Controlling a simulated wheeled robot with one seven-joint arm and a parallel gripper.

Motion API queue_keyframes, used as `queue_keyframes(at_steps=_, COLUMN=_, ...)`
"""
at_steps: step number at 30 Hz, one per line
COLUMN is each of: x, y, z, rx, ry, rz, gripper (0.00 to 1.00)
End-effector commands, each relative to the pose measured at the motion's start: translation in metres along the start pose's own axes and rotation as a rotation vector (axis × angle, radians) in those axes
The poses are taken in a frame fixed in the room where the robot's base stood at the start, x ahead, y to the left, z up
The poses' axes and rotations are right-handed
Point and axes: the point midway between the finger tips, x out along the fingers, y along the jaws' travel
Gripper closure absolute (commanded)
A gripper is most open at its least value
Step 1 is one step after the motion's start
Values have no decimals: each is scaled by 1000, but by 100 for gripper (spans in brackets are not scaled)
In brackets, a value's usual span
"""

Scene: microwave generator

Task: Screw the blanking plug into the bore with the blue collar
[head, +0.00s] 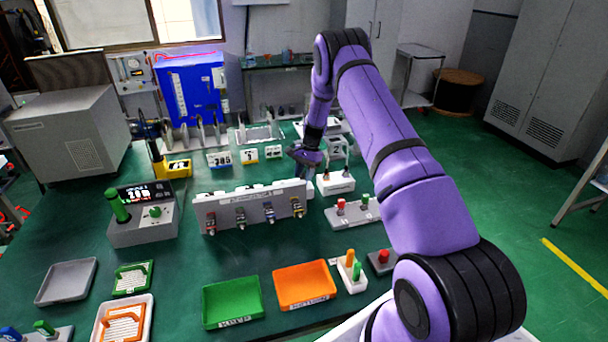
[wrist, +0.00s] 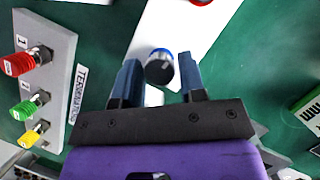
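The blanking plug (wrist: 160,72) shows in the wrist view as a short dark cylinder, its round end facing my camera. A blue collar (wrist: 160,51) shows as an arc behind it, on a white block (wrist: 205,30). My gripper (wrist: 160,64) has one finger on each side of the plug. Only thin gaps show, so I cannot tell whether the fingers touch it. How deep the plug sits in the bore is hidden. In the head view my gripper (head: 309,172) is low beside the small white block (head: 336,187), and its fingertips are hard to make out.
The terminators rack (wrist: 62,60) holds red, green and yellow knobs. In the head view a grey panel (head: 225,215) with several fittings stands left of my gripper. Green (head: 232,302) and orange (head: 304,286) trays lie in front. A numbered frame (head: 334,149) stands close behind.

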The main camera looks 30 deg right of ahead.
Motion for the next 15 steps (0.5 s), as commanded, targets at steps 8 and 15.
queue_keyframes(at_steps=8, x=0, y=0, z=0, rx=0, ry=-1, rz=1, gripper=45)
queue_keyframes(at_steps=15, x=-12, y=0, z=0, rx=0, ry=1, rz=0, gripper=45)
